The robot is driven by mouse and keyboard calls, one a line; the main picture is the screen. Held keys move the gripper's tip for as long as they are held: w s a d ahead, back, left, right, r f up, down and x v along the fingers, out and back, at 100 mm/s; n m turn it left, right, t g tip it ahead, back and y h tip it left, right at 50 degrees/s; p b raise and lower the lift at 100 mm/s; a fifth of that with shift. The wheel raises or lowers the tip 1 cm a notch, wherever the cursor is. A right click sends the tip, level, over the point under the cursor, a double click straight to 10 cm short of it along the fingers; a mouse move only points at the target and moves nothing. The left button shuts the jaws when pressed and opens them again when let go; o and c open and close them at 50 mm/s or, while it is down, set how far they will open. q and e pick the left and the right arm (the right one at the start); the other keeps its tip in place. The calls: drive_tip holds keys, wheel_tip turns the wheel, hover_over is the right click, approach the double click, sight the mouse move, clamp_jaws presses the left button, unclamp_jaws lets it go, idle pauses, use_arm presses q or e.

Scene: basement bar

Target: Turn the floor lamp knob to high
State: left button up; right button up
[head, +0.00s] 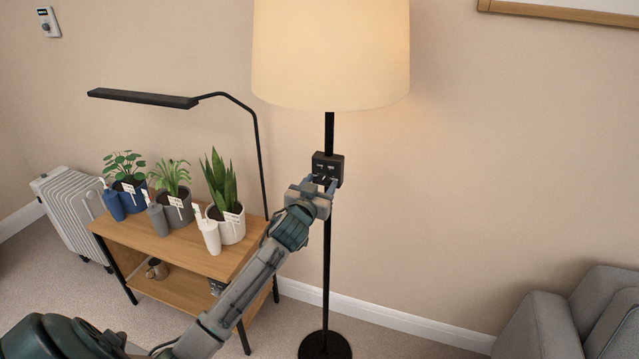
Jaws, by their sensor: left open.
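The floor lamp has a lit cream shade (331,50), a thin black pole (326,265) and a round black base (325,345). A small black control box (328,166) with pale markings sits on the pole below the shade. My left gripper (322,183) is open, right at the lower front of this box, with its fingers pointing up at it. The knob is too small and too covered by the fingers to make out its setting, and I cannot tell whether the fingers touch it. My right gripper is out of view.
A wooden shelf table (185,250) left of the lamp holds several potted plants and bottles. A black desk-style lamp (143,97) arches above it. A white radiator (72,210) stands far left. A grey armchair (560,325) is at lower right. The wall right of the pole is clear.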

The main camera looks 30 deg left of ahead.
use_arm(q)
drive_tip(key=c, duration=1)
drive_tip(key=m+p, duration=0.3)
drive_tip(key=m, duration=0.3)
drive_tip(key=shift+a+r+m, duration=0.1)
drive_tip(key=shift+r+m, duration=0.05)
drive_tip(key=shift+m, duration=0.15)
drive_tip(key=m+p, duration=0.3)
drive_tip(key=m, duration=0.2)
drive_tip(key=shift+m, duration=0.3)
drive_tip(key=o, duration=1)
